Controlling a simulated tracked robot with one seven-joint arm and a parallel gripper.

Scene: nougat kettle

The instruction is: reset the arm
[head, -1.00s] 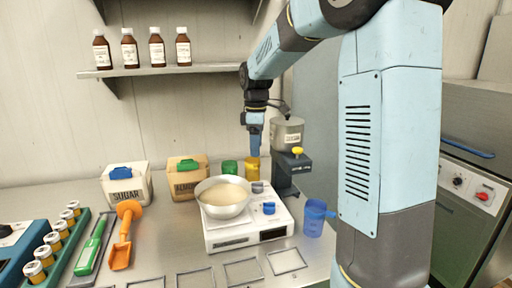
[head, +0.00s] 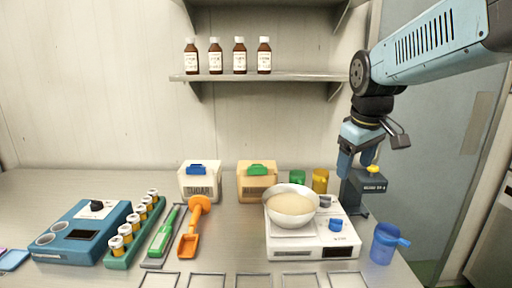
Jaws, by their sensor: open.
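My gripper (head: 345,163) hangs from my raised arm at the right, pointing down. Its blue fingers are apart and nothing shows between them. It is in front of the dark dispenser stand (head: 369,185) with a yellow knob and hides part of it. The white scale (head: 312,240) stands below and to the left of it, with a pale bowl (head: 291,204) of cream-coloured contents on top. Whether the gripper touches the dispenser cannot be told.
A blue jug (head: 384,243) stands right of the scale. Bins for sugar (head: 200,184) and another ingredient (head: 257,184) stand behind. An orange scoop (head: 190,240), a green-handled tool (head: 163,236), a jar rack (head: 122,256) and a blue device (head: 82,232) lie left. Brown bottles stand on the shelf (head: 262,76).

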